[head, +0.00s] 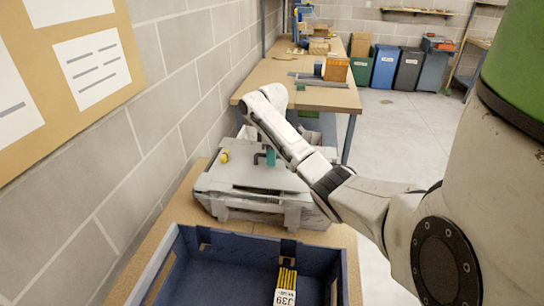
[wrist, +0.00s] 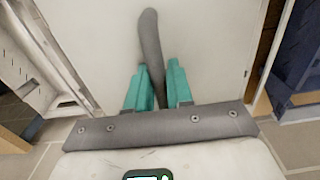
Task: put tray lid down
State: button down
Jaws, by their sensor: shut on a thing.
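The tray lid (head: 240,176) is a flat light-grey panel at the top of a grey tray or crate (head: 262,215), left of centre in the head view. I cannot tell whether it rests on the rim or hangs just above it. In the wrist view the pale lid (wrist: 210,45) fills the middle. My gripper (head: 269,158) has teal fingers and is above the lid. In the wrist view my gripper (wrist: 158,72) is shut on a dark grey curved handle (wrist: 151,40) of the lid. My arm hides part of the lid's right side.
A navy blue crate (head: 215,262) with yellow-edged items and a J39 label (head: 284,297) stands in front on the wooden bench (head: 200,190). A yellow knob (head: 224,156) shows by the lid. The block wall is close on the left. Another table (head: 300,95) is behind; open floor lies right.

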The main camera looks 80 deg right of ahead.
jog(key=shift+f, duration=0.55)
jog(key=c, duration=1)
grip_release()
notch_tip(320, 180, up, 13)
jog(key=p, duration=0.5)
